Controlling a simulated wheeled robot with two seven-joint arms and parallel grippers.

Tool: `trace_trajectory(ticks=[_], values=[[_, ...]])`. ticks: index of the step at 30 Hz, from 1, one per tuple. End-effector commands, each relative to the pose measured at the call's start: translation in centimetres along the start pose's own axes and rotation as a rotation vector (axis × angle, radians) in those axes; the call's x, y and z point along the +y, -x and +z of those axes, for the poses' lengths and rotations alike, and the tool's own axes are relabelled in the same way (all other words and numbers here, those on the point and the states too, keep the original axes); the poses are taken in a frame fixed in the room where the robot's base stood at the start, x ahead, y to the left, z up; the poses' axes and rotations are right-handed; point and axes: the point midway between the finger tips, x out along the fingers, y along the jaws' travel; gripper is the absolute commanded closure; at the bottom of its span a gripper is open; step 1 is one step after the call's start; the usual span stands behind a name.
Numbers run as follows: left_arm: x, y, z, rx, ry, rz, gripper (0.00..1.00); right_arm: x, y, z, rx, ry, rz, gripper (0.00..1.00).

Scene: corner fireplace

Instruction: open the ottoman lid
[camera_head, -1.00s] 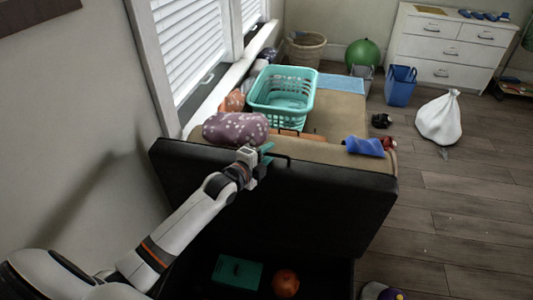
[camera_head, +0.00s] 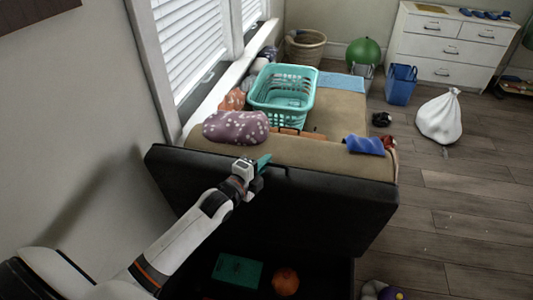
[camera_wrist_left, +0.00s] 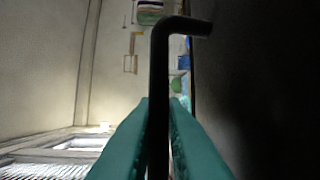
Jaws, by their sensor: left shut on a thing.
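The black ottoman lid (camera_head: 320,210) stands raised and close to upright, its broad face toward me. The open ottoman box below it shows a green box (camera_head: 237,270) and an orange ball (camera_head: 285,281) inside. My left gripper (camera_head: 262,163) is at the lid's top edge, left of its middle. In the left wrist view its teal fingers (camera_wrist_left: 160,130) are shut on the dark bar handle (camera_wrist_left: 158,75), and the lid's dark surface (camera_wrist_left: 255,80) fills the right side. My right gripper is not in view.
Behind the lid is a tan bench (camera_head: 340,105) with a teal basket (camera_head: 283,95), a spotted purple cushion (camera_head: 236,127) and a blue cloth (camera_head: 364,145). The window wall is close on the left. Wooden floor (camera_head: 470,190) is open on the right.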

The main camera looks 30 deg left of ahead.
Motion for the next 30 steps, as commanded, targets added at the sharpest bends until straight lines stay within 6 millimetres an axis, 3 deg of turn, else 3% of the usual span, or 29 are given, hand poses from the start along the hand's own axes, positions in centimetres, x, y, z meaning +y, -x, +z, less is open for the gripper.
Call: trace_trajectory(ticks=[3, 7, 17, 18, 22, 30], values=[[-1.1, 2.4, 1.0, 0.000, -0.002, -0.001, 1.00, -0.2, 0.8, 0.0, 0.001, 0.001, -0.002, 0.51], [-1.7, 3.9, 1.6, 0.000, -0.002, 0.000, 1.00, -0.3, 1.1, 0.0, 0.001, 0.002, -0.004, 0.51], [-1.8, 4.2, 1.7, -0.001, -0.004, 0.004, 1.00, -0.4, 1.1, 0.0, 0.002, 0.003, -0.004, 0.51], [-1.8, 4.2, 1.7, -0.001, -0.004, 0.004, 0.88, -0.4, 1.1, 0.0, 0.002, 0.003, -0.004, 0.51], [-1.8, 4.2, 1.7, -0.001, -0.004, 0.005, 0.67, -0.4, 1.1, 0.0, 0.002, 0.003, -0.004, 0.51], [-1.7, 4.2, 1.7, -0.001, -0.004, 0.006, 0.67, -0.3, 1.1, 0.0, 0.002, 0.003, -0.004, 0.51]])
